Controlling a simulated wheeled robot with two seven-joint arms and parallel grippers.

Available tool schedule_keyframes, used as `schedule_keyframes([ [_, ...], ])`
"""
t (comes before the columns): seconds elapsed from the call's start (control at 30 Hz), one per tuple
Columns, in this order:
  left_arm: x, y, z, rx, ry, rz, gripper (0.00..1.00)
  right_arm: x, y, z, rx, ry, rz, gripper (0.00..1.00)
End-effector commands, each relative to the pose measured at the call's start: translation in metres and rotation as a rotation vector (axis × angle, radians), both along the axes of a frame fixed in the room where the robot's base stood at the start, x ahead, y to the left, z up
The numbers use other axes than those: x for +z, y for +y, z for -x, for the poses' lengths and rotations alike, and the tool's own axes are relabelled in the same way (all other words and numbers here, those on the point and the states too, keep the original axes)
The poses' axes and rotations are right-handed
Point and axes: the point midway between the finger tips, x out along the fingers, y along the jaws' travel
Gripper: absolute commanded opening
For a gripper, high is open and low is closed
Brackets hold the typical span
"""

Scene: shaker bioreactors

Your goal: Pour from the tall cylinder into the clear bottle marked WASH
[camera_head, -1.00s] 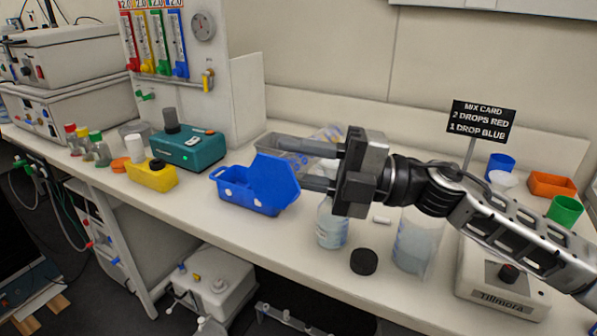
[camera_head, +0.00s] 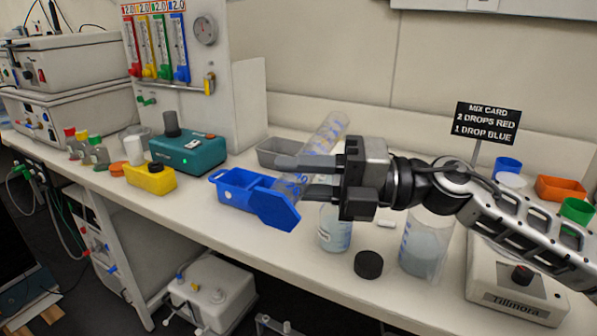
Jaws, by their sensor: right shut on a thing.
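My right gripper (camera_head: 305,178) is shut on the tall cylinder (camera_head: 325,135), a clear tube with blue markings and a blue six-sided base (camera_head: 275,208). The cylinder is tilted, its base low toward the front left and its upper end toward the back right. The gripper hides part of the tube; I cannot make out liquid in it. A clear bottle (camera_head: 335,232) with a blue-printed label stands on the bench below the gripper. Its top is hidden by the gripper and I cannot read WASH on it. My left gripper is not in view.
A black cap (camera_head: 368,264) lies before the bottle. A clear beaker (camera_head: 425,250) with liquid stands right of it, near the Tillmora device (camera_head: 515,290). A blue open box (camera_head: 235,190) is behind the cylinder's base. A card sign (camera_head: 487,122) stands behind my arm.

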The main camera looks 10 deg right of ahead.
Motion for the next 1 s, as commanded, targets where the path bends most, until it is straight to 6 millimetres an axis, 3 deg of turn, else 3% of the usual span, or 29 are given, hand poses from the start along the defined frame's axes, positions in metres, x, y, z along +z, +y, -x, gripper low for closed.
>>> schedule_keyframes([
  [0.4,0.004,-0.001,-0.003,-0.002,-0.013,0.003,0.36,-0.007,0.000,-0.001,0.000,-0.049,0.034,0.06],
  [0.7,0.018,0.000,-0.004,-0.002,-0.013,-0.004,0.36,0.004,0.005,0.008,0.000,-0.142,0.096,0.06],
  [1.0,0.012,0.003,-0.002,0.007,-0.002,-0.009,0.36,-0.006,0.010,0.014,0.001,-0.241,0.163,0.06],
])
